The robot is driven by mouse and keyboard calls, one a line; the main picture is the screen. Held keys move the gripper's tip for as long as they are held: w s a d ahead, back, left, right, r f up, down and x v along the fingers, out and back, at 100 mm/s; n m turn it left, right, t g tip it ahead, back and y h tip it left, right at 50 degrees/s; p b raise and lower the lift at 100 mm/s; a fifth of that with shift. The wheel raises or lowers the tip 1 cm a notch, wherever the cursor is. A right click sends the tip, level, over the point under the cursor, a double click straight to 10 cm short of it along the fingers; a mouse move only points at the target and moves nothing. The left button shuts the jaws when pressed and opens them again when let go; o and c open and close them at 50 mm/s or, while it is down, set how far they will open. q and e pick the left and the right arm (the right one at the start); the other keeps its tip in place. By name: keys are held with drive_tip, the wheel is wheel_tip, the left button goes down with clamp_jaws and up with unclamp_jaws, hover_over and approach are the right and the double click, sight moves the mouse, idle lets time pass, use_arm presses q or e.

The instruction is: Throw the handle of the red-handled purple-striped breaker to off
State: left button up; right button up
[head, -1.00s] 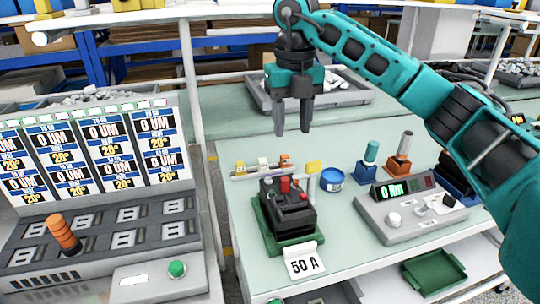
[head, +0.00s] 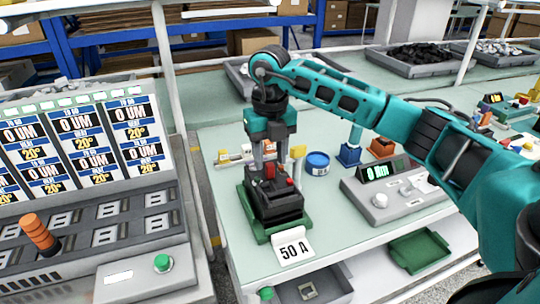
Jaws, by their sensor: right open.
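The black breaker (head: 276,205) sits in a green holder (head: 257,226) on the bench, behind a "50 A" card (head: 291,248). Its red handle (head: 269,172) stands up on top, with a smaller red part beside it. I cannot make out a purple stripe at this size. My right gripper (head: 269,163) points down with its fingers apart, right at the red handle. I cannot tell whether the fingers touch it. My left gripper is not in view.
A blue tape roll (head: 317,163) and a grey meter box (head: 395,192) stand to the right. Small terminal parts (head: 233,154) lie behind the breaker. A grey console with displays (head: 100,225) stands to the left.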

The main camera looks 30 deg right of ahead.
drive_tip(key=shift+f, duration=0.25)
clamp_jaws()
idle(0.3)
